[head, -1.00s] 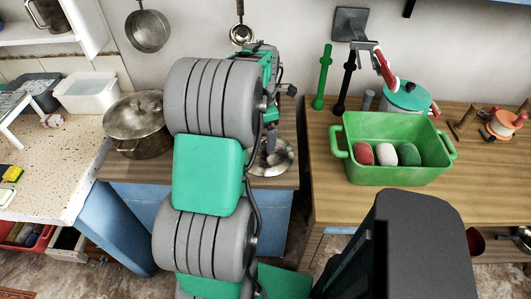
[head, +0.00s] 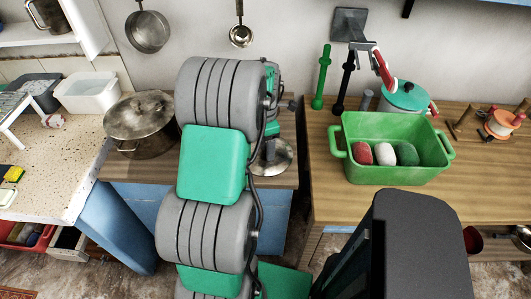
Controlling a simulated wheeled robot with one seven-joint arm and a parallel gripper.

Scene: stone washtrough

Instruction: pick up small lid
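A round metal disc (head: 282,158), which looks like the small lid, lies on the wooden counter behind my arm. Its left part is hidden by the arm, and a grey upright piece stands over its middle. The end of my arm is just above the disc. My gripper's fingers are mostly hidden behind the arm links, so I cannot tell whether they touch the lid or are open or shut.
A large lidded pot (head: 140,127) stands left of my arm. On the right counter are a green bin (head: 390,165) with three rounded items and a teal-lidded pot (head: 405,98). A ladle (head: 241,36) and pan (head: 147,32) hang on the wall. A gap separates the counters.

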